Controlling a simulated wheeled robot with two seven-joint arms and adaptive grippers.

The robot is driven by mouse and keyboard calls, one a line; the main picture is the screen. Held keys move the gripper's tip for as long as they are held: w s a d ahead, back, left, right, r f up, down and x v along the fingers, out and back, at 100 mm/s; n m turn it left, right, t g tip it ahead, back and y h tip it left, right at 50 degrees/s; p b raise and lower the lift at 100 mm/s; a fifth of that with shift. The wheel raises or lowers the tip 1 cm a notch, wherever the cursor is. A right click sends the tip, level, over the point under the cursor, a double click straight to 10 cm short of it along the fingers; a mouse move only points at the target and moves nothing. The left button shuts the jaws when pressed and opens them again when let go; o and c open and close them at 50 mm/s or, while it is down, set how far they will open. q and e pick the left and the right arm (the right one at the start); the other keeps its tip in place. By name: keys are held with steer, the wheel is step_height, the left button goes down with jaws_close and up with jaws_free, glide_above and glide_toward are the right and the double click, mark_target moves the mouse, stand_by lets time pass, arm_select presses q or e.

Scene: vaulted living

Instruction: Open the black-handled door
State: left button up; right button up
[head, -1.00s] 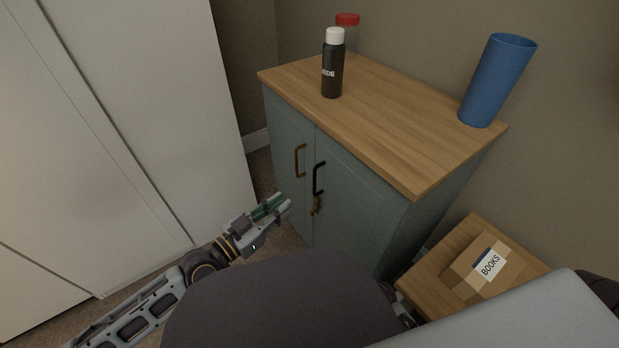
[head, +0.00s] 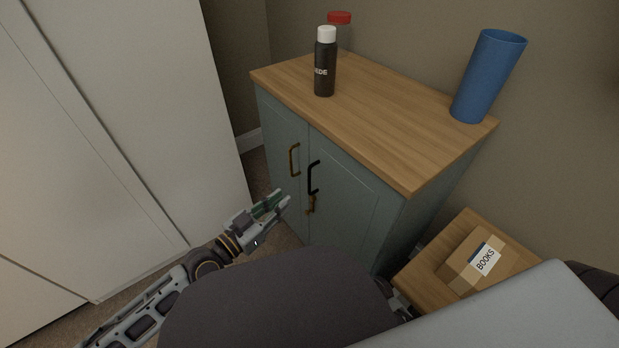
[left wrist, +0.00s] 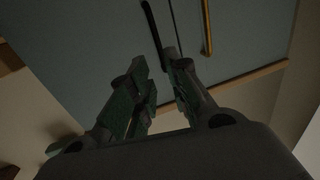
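The black-handled door (head: 345,205) is the right door of a grey-green cabinet and looks shut. Its black handle (head: 312,178) is an upright bar near the seam between the doors; it also shows in the left wrist view (left wrist: 151,22). My left gripper (head: 282,201) is in front of the cabinet, left of and lower than the black handle and apart from it. Its fingers are spread with nothing between them. In the left wrist view the fingers (left wrist: 158,70) point toward the doors, just below the black handle in the picture.
The left door has a brass handle (head: 293,160). A small brass-coloured fitting (head: 310,205) hangs below the black handle. A dark bottle (head: 325,70), red-lidded jar (head: 340,18) and blue cup (head: 488,75) stand on top. A box labelled BOOKS (head: 478,262) sits on a low wooden surface at right.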

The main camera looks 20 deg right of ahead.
arm_select(q)
glide_above(309, 192)
steer(key=shift+w+d, duration=0.15)
steer(key=shift+w, duration=0.15)
stand_by(1.2)
jaws_close()
stand_by(0.3)
